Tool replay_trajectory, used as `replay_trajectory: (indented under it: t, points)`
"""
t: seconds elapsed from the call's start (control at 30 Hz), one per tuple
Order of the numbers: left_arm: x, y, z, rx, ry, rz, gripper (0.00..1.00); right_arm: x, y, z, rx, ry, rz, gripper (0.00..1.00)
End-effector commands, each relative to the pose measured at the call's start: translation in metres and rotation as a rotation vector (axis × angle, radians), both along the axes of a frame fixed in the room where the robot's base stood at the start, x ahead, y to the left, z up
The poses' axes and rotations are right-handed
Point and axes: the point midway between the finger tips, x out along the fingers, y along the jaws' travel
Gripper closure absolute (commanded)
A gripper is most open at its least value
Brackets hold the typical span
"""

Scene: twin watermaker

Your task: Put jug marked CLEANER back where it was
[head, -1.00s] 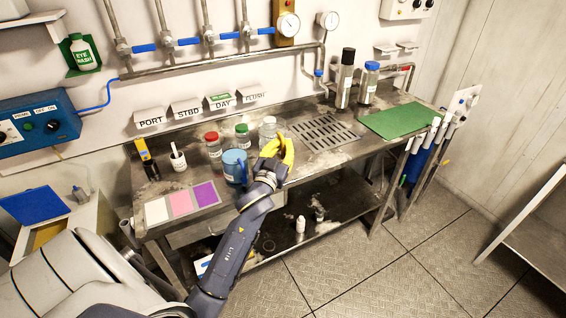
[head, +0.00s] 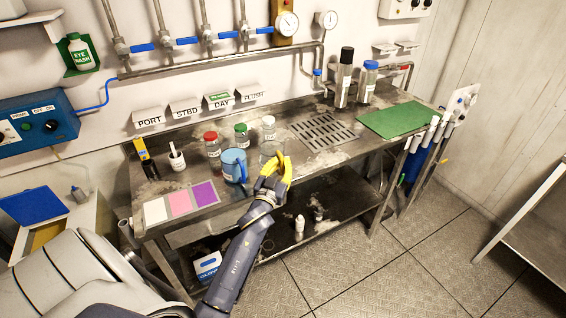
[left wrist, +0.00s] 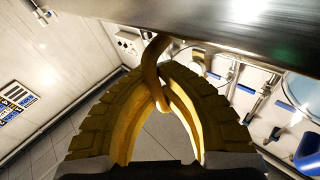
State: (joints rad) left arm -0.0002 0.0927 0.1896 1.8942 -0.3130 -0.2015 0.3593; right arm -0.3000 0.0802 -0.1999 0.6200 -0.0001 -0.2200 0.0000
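The blue jug (head: 234,166) stands upright on the steel bench, behind the coloured mats and in front of the red-capped jar. Its pale label is too small to read, so I cannot confirm CLEANER. My left gripper (head: 281,168) has yellow fingers and is at the bench's front edge, to the right of the jug and apart from it. My right gripper is not in view.
Red-capped (head: 212,145), green-capped (head: 241,135) and white-capped (head: 268,130) jars stand behind the jug. A clear vessel (head: 268,149) is just behind my gripper. White, pink and purple mats (head: 180,203) lie at left. A drain grate (head: 323,132) and green mat (head: 395,119) lie right.

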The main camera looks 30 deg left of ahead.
Motion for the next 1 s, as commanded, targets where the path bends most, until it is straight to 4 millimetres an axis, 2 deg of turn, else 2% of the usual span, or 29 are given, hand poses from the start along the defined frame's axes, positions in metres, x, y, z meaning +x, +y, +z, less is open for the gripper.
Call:
replay_trajectory:
  t: [0.27, 0.5, 0.87, 1.0]
  points:
    - [0.0, 0.0, -0.003, 0.0, 0.001, 0.0, 1.0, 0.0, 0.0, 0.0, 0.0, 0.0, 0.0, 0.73]
    - [0.0, 0.0, -0.002, 0.0, 0.0, 0.0, 0.73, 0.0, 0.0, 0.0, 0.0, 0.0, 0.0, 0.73]
    - [0.0, 0.0, 0.002, 0.001, -0.002, 0.0, 0.73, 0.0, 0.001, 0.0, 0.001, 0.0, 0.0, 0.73]
    - [-0.013, -0.004, -0.003, -0.001, 0.001, 0.0, 0.73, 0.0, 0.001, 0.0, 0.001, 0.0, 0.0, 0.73]
